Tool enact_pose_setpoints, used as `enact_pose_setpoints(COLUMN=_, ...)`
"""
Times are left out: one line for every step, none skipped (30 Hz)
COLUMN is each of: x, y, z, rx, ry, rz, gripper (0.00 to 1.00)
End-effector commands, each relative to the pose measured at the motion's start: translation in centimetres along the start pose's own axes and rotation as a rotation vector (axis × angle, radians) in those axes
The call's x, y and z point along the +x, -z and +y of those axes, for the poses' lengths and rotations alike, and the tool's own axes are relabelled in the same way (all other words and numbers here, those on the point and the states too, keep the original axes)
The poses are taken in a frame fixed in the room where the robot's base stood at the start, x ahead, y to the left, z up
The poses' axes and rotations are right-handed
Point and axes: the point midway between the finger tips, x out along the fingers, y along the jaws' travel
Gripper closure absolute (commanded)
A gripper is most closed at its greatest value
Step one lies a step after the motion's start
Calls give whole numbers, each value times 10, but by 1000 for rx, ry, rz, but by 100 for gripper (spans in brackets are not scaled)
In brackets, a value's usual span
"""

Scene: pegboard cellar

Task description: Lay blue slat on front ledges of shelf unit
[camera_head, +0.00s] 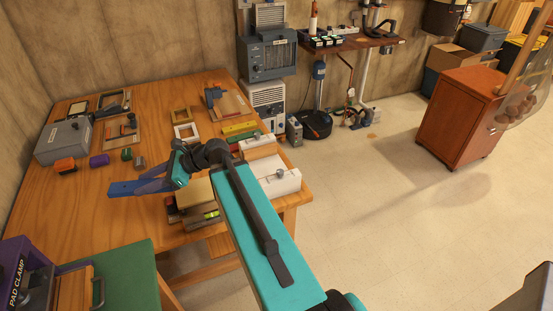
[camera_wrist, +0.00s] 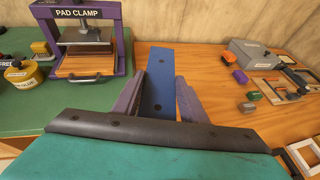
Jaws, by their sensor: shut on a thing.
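The blue slat (camera_head: 125,189) is held at the end of my gripper (camera_head: 141,186), over the left part of the wooden workbench. In the wrist view, the slat (camera_wrist: 159,85) points away from me between the two dark purple fingers of my gripper (camera_wrist: 160,77), which are shut on it. It shows dark holes along its face. A low wooden stack (camera_head: 198,192) with a spirit level stands at the bench's front edge, partly hidden by my arm. I cannot tell whether it is the shelf unit; no front ledges show clearly.
A purple pad clamp (camera_wrist: 80,14) stands on a green surface (camera_wrist: 28,98) left of the workbench (camera_head: 75,203). A grey metal box (camera_head: 64,140), small coloured blocks and wooden frames lie farther back. A white box (camera_head: 275,178) is at the right edge. Bare bench lies around the slat.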

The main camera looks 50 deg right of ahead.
Motion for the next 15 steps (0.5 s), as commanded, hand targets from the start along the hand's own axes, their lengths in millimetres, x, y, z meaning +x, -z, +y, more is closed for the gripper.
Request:
enact_pose_setpoints(x=-2, y=3, z=-6, rx=5, ry=11, rz=0, gripper=85)
enact_pose_setpoints(x=-3, y=5, z=-10, rx=8, ry=19, rz=1, gripper=85)
enact_pose_setpoints(x=-6, y=9, z=-16, rx=14, ry=33, rz=1, gripper=85)
enact_pose_setpoints(x=-9, y=12, z=-22, rx=20, ry=45, rz=2, gripper=85)
enact_pose_setpoints(x=-11, y=15, z=-28, rx=26, ry=58, rz=3, gripper=85)
enact_pose_setpoints(x=-16, y=20, z=-38, rx=35, ry=79, rz=4, gripper=85)
enact_pose_setpoints(x=-20, y=25, z=-46, rx=43, ry=96, rz=4, gripper=85)
enact_pose_setpoints(x=-24, y=29, z=-54, rx=51, ry=115, rz=5, gripper=85)
enact_pose_setpoints(x=-31, y=36, z=-66, rx=62, ry=142, rz=7, gripper=85)
enact_pose_setpoints(x=-37, y=41, z=-75, rx=71, ry=162, rz=7, gripper=85)
enact_pose_setpoints(x=-43, y=47, z=-85, rx=81, ry=184, rz=8, gripper=85)
enact_pose_setpoints(x=-51, y=55, z=-97, rx=94, ry=214, rz=9, gripper=85)
enact_pose_setpoints(x=-58, y=60, z=-107, rx=104, ry=236, rz=10, gripper=85)
enact_pose_setpoints(x=-65, y=66, z=-116, rx=115, ry=260, rz=10, gripper=85)
enact_pose_setpoints(x=-74, y=74, z=-128, rx=127, ry=289, rz=11, gripper=85)
